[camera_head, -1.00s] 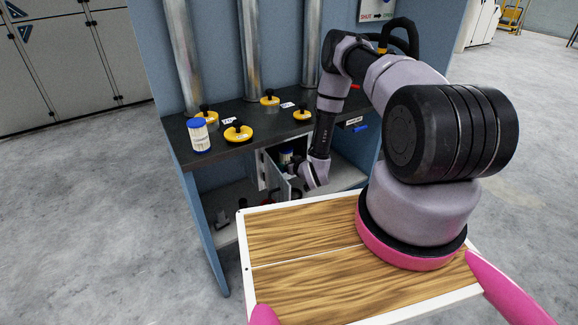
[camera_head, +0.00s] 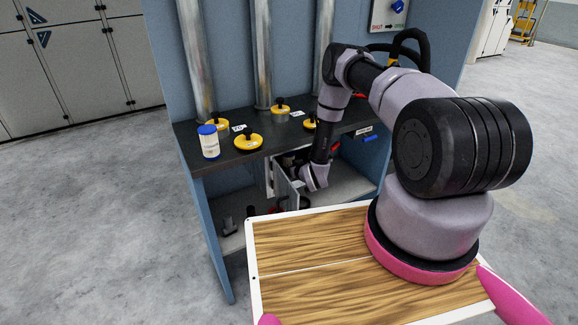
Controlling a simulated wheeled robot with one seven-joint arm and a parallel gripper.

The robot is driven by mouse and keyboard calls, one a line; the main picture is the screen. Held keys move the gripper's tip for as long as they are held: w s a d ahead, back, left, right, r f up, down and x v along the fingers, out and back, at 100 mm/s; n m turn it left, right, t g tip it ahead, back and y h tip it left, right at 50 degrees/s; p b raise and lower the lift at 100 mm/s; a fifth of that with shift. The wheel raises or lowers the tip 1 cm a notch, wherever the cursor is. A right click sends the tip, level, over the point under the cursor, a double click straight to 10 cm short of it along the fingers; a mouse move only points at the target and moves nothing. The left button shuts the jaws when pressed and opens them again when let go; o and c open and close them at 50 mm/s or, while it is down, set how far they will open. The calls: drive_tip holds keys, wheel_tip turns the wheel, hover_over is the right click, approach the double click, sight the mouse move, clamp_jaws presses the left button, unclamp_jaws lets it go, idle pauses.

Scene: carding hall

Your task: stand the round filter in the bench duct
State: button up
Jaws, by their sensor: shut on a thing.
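Yellow round lids with black knobs (camera_head: 248,142) sit on the bench below the metal ducts (camera_head: 262,60). Under the bench a small grey cabinet has its door (camera_head: 284,190) standing open. My gripper (camera_head: 297,184) is low in front of the cabinet, at the door's edge, and appears shut on the door. Its fingertips are small and partly hidden. The cabinet's inside is dark and mostly hidden by the door and my arm.
A red thing (camera_head: 336,147) shows under the bench. The floor at left is clear.

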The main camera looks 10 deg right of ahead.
drive_tip(key=o, duration=1.4)
drive_tip(key=shift+s, duration=0.15)
drive_tip(key=v, duration=1)
drive_tip(key=shift+s+r, duration=0.2)
drive_tip(key=shift+s, duration=0.05)
